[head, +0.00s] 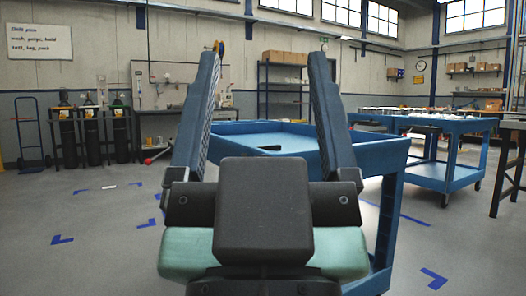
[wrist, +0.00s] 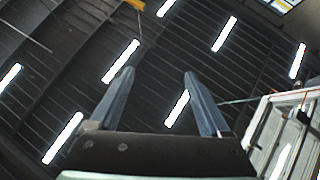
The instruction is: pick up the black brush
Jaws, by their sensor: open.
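My gripper (head: 268,58) is open and empty, raised in front of the head camera with its two fingers wide apart. In the wrist view my gripper (wrist: 159,76) points up at the ceiling with nothing between the fingers. I cannot make out a black brush for certain. A small dark patch (head: 270,148) shows on the near blue cart (head: 375,146), between and beyond the fingers; it is too small to tell what it is. My gripper hides part of the cart's top.
A second blue cart (head: 455,171) with small parts on top stands at the right. A dark-legged table (head: 506,165) is at the right edge. Gas cylinders (head: 92,135) and a blue hand truck (head: 30,140) stand at the left wall. The floor at left is clear.

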